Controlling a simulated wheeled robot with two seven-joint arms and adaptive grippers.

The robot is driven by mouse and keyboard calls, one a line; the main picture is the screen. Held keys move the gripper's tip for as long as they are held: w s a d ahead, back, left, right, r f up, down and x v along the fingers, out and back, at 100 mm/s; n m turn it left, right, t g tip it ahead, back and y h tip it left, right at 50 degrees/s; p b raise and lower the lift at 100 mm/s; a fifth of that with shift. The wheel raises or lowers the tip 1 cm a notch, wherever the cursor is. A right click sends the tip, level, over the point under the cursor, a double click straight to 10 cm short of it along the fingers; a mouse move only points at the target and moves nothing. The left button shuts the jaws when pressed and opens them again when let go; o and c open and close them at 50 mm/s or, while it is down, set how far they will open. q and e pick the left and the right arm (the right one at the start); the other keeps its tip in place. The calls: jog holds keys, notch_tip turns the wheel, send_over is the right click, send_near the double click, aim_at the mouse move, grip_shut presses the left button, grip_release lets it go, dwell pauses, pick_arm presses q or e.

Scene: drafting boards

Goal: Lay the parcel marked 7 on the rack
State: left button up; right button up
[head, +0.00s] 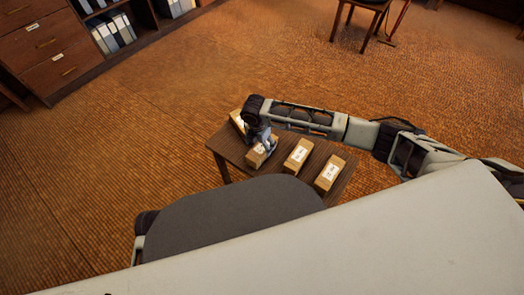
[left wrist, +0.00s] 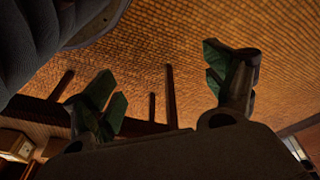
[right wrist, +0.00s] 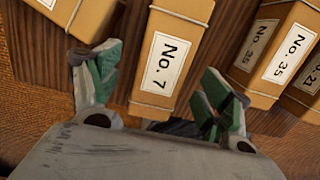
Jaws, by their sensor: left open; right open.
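The parcel marked 7 (right wrist: 182,25) is a brown box with a white "No. 7" label in the right wrist view. In the head view it appears to be the second parcel from the left (head: 256,157), partly covered by my right gripper (head: 266,144). In the right wrist view my right gripper (right wrist: 165,80) is open, with one finger on each side of the parcel's near end. I cannot tell if the fingers touch it. My left gripper (left wrist: 165,86) is open and empty in the left wrist view, low near table legs. I cannot make out a rack.
The parcels lie on a small dark wooden table (head: 231,152). Parcels marked 35 (right wrist: 268,45) and 21 (right wrist: 312,78) lie to the right of number 7. Another parcel (right wrist: 83,14) lies to its left. A drawer cabinet (head: 45,45) stands at the back left. Open carpet surrounds the table.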

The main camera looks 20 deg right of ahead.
aim_at(262, 147)
jog(key=shift+d+f+b, duration=0.2)
jog(key=shift+d+f, duration=0.05)
jog(key=shift+f, duration=0.2)
jog(key=shift+d+f+b, duration=0.15)
jog(key=shift+d+f, duration=0.05)
jog(key=shift+f, duration=0.25)
jog(key=shift+w+f, duration=0.1)
jog(key=shift+f, duration=0.35)
jog(key=shift+f+b, duration=0.3)
jog(key=shift+f, duration=0.15)
pick_arm(q)
jog(key=r, duration=0.2)
jog(key=shift+s+d+r+t, duration=0.1)
jog(key=shift+d+r+t, duration=0.2)
jog(key=shift+r, duration=0.1)
pick_arm(e)
jog(key=c, duration=1.4)
